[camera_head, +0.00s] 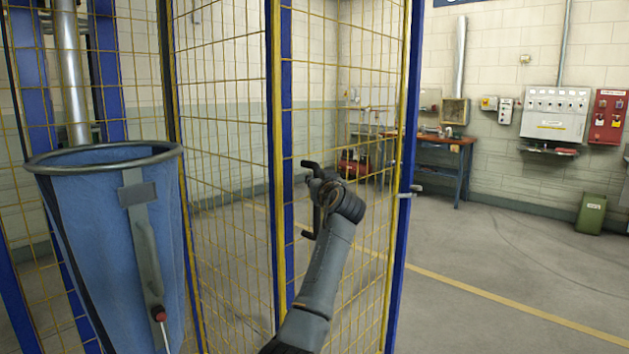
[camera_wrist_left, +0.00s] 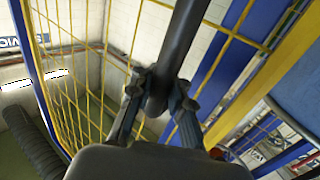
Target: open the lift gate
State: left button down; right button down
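The lift gate (camera_head: 345,120) is a yellow wire mesh panel with blue and yellow edges, standing upright in front of me. A black bar handle (camera_head: 308,165) is on it, near a blue upright. My left gripper (camera_head: 322,196) is at this handle, with its arm coming up from the bottom middle. In the left wrist view, the two fingers (camera_wrist_left: 160,95) lie on either side of the dark handle bar (camera_wrist_left: 183,40) and appear closed on it. Mesh and a blue and yellow frame edge show behind. My right gripper is in neither view.
A blue bag with a dark rim (camera_head: 120,230) stands close at the left. Beyond the mesh are a workbench (camera_head: 440,150), a green bin (camera_head: 591,213) and wall boxes (camera_head: 555,114). The floor at the right is clear.

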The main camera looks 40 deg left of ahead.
pick_arm(q)
jog(key=c, duration=1.6)
grip_release()
jog(key=shift+w+d+f, duration=0.25)
jog(key=shift+d+f, duration=0.15)
jog(key=shift+d, duration=0.05)
jog(key=o, duration=0.4)
jog(key=shift+d+r, duration=0.1)
jog(key=shift+d, duration=0.1)
jog(key=shift+w+d, duration=0.1)
jog(key=shift+r, duration=0.2)
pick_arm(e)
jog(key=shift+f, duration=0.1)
pick_arm(q)
jog(key=shift+a, duration=0.2)
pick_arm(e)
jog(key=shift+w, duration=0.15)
pick_arm(q)
jog(key=v, duration=1.2)
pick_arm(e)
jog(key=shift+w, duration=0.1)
